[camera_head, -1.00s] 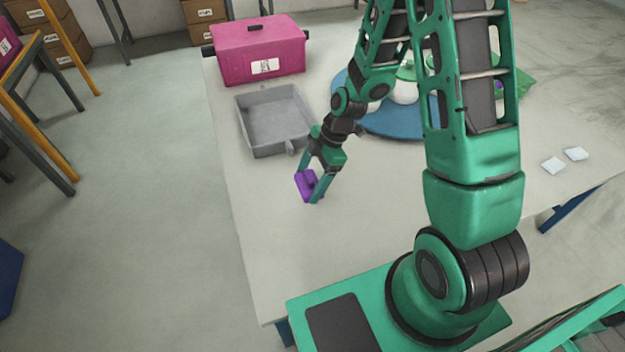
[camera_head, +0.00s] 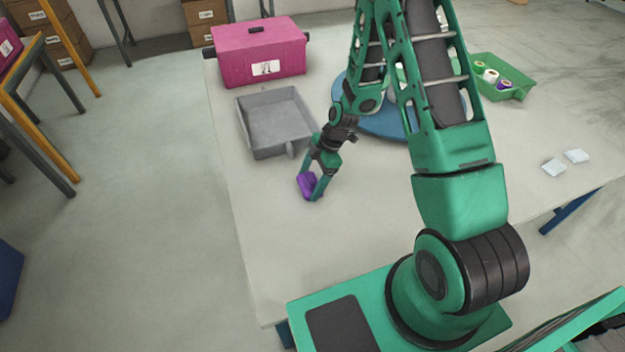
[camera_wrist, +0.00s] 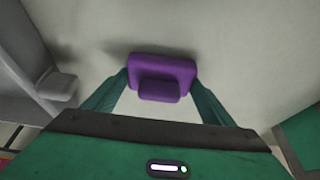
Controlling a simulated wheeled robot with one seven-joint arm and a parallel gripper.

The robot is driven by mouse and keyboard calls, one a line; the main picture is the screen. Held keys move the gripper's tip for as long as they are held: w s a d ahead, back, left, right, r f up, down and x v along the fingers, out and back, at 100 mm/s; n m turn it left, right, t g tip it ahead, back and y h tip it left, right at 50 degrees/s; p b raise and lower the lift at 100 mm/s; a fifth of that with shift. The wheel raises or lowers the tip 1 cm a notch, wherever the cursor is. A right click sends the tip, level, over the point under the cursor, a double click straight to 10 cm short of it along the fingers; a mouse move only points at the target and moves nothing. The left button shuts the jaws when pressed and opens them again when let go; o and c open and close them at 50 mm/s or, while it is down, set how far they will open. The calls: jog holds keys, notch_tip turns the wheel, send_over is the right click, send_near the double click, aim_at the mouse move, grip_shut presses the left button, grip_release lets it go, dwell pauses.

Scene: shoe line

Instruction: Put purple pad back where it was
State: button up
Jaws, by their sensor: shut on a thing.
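The purple pad (camera_head: 306,186) is a small block with a raised grip part. It is between the fingers of my gripper (camera_head: 312,187), which is shut on it. In the wrist view the pad (camera_wrist: 162,74) sits between both green fingertips (camera_wrist: 160,90), its grip part toward the camera. The pad is over the pale table (camera_head: 270,225), in front of the grey tray. A shadow lies beside it in the wrist view. I cannot tell whether it touches the table.
The empty grey tray (camera_head: 262,149) stands just behind my gripper, its handle close to it. A pink box (camera_head: 259,68) stands behind. A blue round mat (camera_head: 384,124) is partly hidden by my arm. A green bin (camera_head: 507,92) with spools and two white pieces (camera_head: 565,161) lie right. The table's front left is clear.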

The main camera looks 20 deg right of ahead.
jog(key=o, duration=1.4)
jog(key=s+d+r+m+h, duration=0.1)
jog(key=s+d+r+m, duration=0.15)
jog(key=r, duration=0.35)
jog(key=s+d+r+m, duration=0.1)
jog(key=d+r, duration=0.3)
jog(key=r, duration=0.3)
jog(key=s+d+r+m+h, duration=0.1)
jog(key=d+r, duration=0.2)
jog(key=r, duration=0.3)
jog(key=s+d+r+m, duration=0.3)
jog(key=s+m, duration=0.3)
jog(key=s, duration=0.3)
jog(key=s+d+r+m+h, duration=0.1)
jog(key=s+d+r+m, duration=0.2)
jog(key=s+r+m, duration=0.3)
jog(key=s+d+r+m+h, duration=0.1)
jog(key=s+d+r+m, duration=0.1)
jog(key=s+r+m, duration=0.3)
jog(key=shift+s+d+r+m, duration=0.15)
jog(key=shift+s+m, duration=0.6)
jog(key=shift+s, duration=1)
jog(key=shift+s+d+r+m, duration=0.2)
jog(key=shift+s+m, duration=0.5)
jog(key=shift+s, duration=1.05)
